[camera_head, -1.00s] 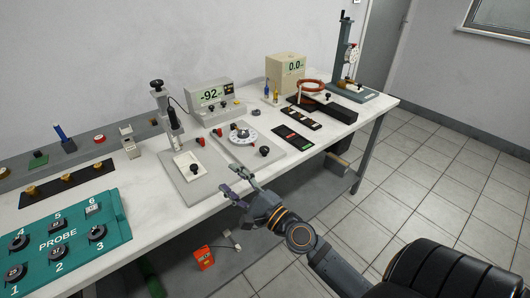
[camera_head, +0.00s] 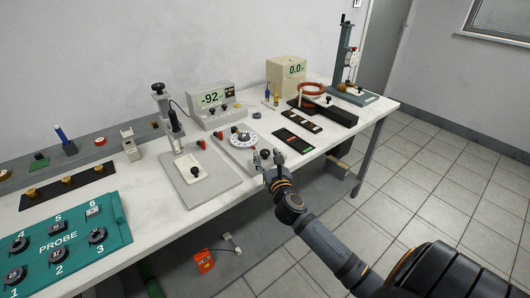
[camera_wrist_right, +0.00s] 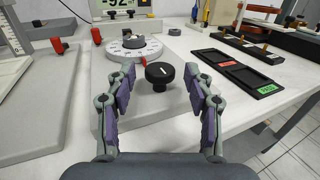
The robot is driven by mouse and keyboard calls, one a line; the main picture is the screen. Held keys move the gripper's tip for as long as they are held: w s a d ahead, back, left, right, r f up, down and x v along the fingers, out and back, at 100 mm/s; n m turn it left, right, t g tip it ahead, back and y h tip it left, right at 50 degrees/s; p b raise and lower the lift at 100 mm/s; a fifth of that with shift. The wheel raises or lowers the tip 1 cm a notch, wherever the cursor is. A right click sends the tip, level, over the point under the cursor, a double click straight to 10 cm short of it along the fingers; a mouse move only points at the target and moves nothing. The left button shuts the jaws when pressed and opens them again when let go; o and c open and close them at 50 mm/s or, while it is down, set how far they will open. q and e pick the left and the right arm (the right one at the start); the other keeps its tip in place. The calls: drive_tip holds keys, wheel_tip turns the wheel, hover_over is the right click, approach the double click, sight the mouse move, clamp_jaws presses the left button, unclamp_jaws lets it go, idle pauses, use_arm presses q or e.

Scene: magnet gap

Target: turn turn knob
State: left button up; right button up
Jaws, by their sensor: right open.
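A black knob (camera_wrist_right: 160,76) with a white mark stands at the front corner of a grey plate (camera_wrist_right: 150,103) in the right wrist view. A white dial disc (camera_wrist_right: 134,48) with a dark centre knob and a red pointer sits behind it on the same plate; the disc also shows in the head view (camera_head: 243,138). My right gripper (camera_wrist_right: 166,90) is open, its two fingers on either side of the black knob, with gaps on both sides. In the head view my right gripper (camera_head: 266,157) is at the plate's front corner and partly hides the knob. My left gripper is not in view.
A stand with a vertical probe (camera_head: 172,120) is left of the dial. A meter (camera_head: 212,100) reading -92 stands behind. Black trays (camera_head: 293,140) lie to the right. A teal probe box (camera_head: 75,238) is at the front left.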

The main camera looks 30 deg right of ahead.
drive_tip(key=shift+x, duration=1.35)
clamp_jaws()
drive_tip(key=n+y+p, duration=0.2)
drive_tip(key=y, duration=0.1)
drive_tip(key=shift+d+r+t+p, duration=0.15)
drive_tip(key=shift+r+t+p, duration=0.1)
drive_tip(key=shift+t+p, duration=0.05)
drive_tip(key=shift+f+n+y, duration=0.2)
drive_tip(key=shift+n+y, duration=0.4)
drive_tip(key=shift+y, duration=0.4)
drive_tip(key=shift+f+n+y+b, duration=0.15)
drive_tip(key=shift+n+y+b, duration=0.25)
drive_tip(key=shift+y+b, duration=0.1)
drive_tip(key=shift+n+y, duration=0.3)
drive_tip(key=shift+y, duration=0.3)
